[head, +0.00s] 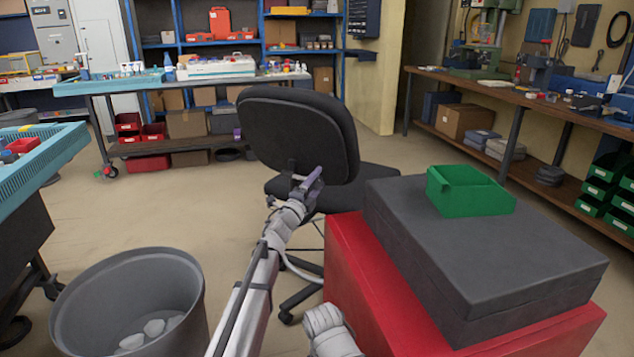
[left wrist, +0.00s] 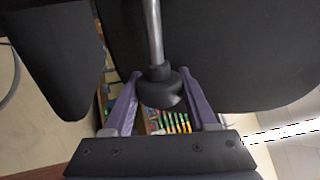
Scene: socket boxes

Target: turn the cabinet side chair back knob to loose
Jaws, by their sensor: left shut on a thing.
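The black office chair (head: 300,125) stands in the middle of the head view, beside the red cabinet, with the rear of its backrest towards me. My left gripper (head: 308,182) reaches the lower part of the backrest. In the left wrist view, the dark round chair back knob (left wrist: 162,90) sits at the end of a metal rod. The purple fingers of my left gripper (left wrist: 160,78) are on either side of the knob, shut on it. In the head view the knob is hidden behind the gripper. The knob's turn angle cannot be told.
The red cabinet (head: 365,290) carries a dark grey case (head: 500,265) and a green bin (head: 465,200) close to the right of my left arm. A grey bucket (head: 80,310) stands at the lower left. Open floor (head: 170,215) lies left of the chair.

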